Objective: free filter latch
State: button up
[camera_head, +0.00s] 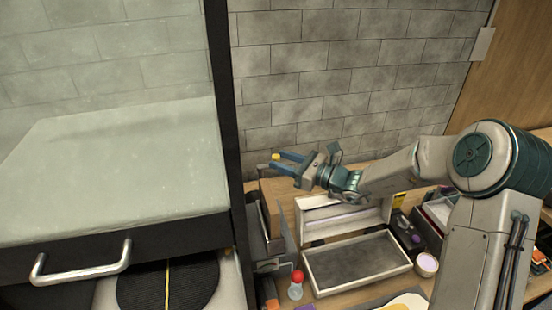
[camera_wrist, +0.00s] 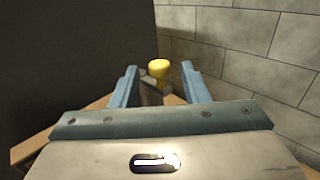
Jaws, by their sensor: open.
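A small yellow knob (camera_head: 275,156), which may be the filter latch, shows just beyond my fingertips in the head view. In the wrist view the yellow knob (camera_wrist: 159,69) stands on a short dark stem, centred between my two blue fingers. My gripper (camera_head: 283,162) is open and empty, pointing left towards the dark upright frame. The wrist view shows the gap between its fingertips (camera_wrist: 160,76) with the knob in line with it. I cannot tell whether the knob is between the tips or a little past them. The filter itself is not clearly visible.
A glass-fronted cabinet with a metal handle (camera_head: 80,266) and a dark post (camera_head: 226,120) stands at left. Below my arm are an open grey tray (camera_head: 312,282), a red-capped bottle (camera_head: 296,290) and a small purple-topped jar (camera_head: 427,264). A brick wall (camera_head: 330,60) lies behind.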

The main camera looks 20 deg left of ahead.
jog(key=p+v, duration=0.1)
jog(key=v, duration=1)
